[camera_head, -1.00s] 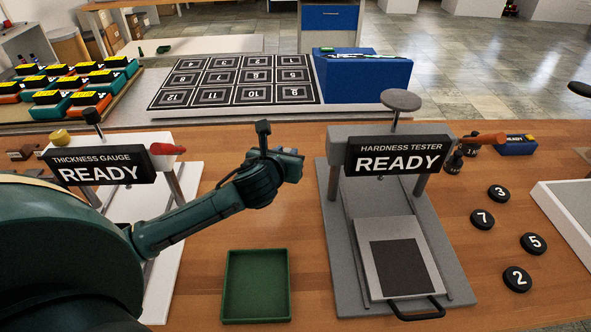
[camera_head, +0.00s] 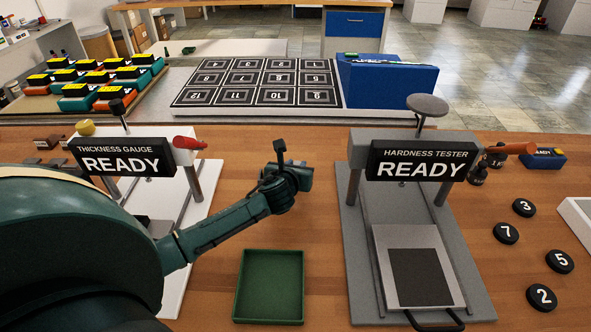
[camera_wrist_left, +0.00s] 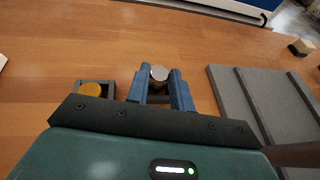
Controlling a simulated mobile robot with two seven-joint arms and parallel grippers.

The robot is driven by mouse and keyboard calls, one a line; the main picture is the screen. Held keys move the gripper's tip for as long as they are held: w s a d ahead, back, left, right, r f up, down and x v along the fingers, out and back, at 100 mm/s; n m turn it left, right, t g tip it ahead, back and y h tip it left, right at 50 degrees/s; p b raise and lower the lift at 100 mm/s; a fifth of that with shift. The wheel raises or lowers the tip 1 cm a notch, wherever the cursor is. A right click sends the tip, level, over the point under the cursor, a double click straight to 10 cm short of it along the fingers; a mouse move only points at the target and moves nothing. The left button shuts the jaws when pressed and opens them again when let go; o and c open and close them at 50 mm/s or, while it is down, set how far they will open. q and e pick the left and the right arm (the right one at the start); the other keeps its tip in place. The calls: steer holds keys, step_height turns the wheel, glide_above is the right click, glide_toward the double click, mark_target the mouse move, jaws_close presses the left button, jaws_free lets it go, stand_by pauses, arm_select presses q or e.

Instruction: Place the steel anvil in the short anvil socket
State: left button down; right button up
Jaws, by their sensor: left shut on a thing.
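My left gripper (camera_head: 300,176) is over the bench between the thickness gauge and the hardness tester. In the left wrist view, its two blue fingers (camera_wrist_left: 159,88) are shut on the steel anvil (camera_wrist_left: 159,74), a small silvery cylinder with its round top showing. The anvil's lower end is hidden by the fingers and the gripper body. A grey square socket block (camera_wrist_left: 80,85) with a brass-coloured round piece (camera_wrist_left: 93,89) in it is just left of the fingers. I cannot tell whether the steel anvil touches a socket. My right gripper is not in view.
The thickness gauge (camera_head: 122,160) stands left and the hardness tester (camera_head: 423,163) right, both reading READY. A green tray (camera_head: 238,288) lies in front between them. Several black numbered discs (camera_head: 506,233) are at the right. A numbered mat (camera_head: 258,80) and blue box (camera_head: 388,85) are behind.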

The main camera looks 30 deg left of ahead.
arm_select(q)
steer(key=shift+f, duration=0.35)
steer(key=shift+f, duration=0.2)
steer(key=c, duration=1.2)
jaws_free()
steer(key=shift+c, duration=0.2)
steer(key=shift+r, duration=0.25)
steer(key=v, duration=1.2)
steer(key=shift+f+p, duration=0.1)
steer(key=shift+p, duration=0.3)
